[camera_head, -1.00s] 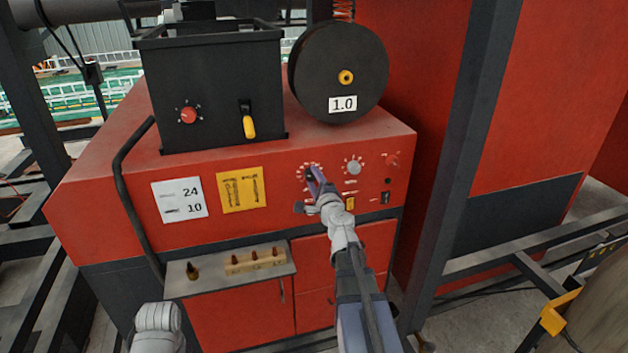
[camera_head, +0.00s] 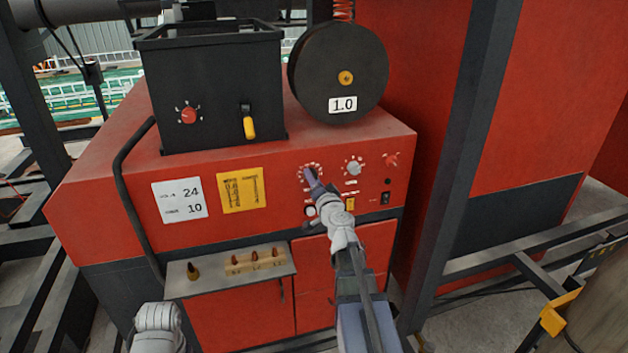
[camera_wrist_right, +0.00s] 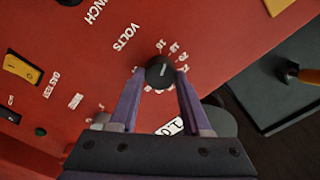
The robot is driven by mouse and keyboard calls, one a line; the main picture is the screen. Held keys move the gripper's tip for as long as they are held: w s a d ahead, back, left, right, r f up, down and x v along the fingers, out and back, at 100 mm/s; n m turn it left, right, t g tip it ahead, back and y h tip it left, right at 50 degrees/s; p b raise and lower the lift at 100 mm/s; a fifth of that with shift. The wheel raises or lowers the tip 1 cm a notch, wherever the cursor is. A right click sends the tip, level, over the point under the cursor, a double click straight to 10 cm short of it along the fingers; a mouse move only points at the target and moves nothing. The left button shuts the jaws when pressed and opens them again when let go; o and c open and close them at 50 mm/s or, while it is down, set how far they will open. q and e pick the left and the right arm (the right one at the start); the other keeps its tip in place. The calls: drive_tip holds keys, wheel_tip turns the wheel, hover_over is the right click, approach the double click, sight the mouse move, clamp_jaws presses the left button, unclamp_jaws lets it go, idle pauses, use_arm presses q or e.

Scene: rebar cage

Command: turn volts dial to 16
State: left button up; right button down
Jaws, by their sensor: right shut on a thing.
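The volts dial (camera_wrist_right: 160,72) is a round black knob with a white pointer line, on the red panel beside the word VOLTS. Small white numbers ring it, too small to read surely; the pointer's exact number cannot be told. My right gripper (camera_wrist_right: 161,80) is shut on the dial, one purple finger on each side. In the head view my right gripper (camera_head: 312,177) covers most of the dial. My left gripper is not in view; only a pale part of my left arm shows at the bottom left.
A grey dial (camera_head: 353,167) and a red knob (camera_head: 391,160) sit to the right on the panel. A yellow rocker switch (camera_wrist_right: 22,69) is nearby. A white card (camera_head: 180,199) reads 24 and 10. A small shelf (camera_head: 215,287) juts out below.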

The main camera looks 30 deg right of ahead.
drive_tip(key=shift+n, duration=2)
drive_tip(key=shift+c, duration=1.8)
unclamp_jaws()
drive_tip(key=v, duration=0.7)
drive_tip(key=shift+s, duration=0.35)
drive_tip(key=shift+a, duration=0.15)
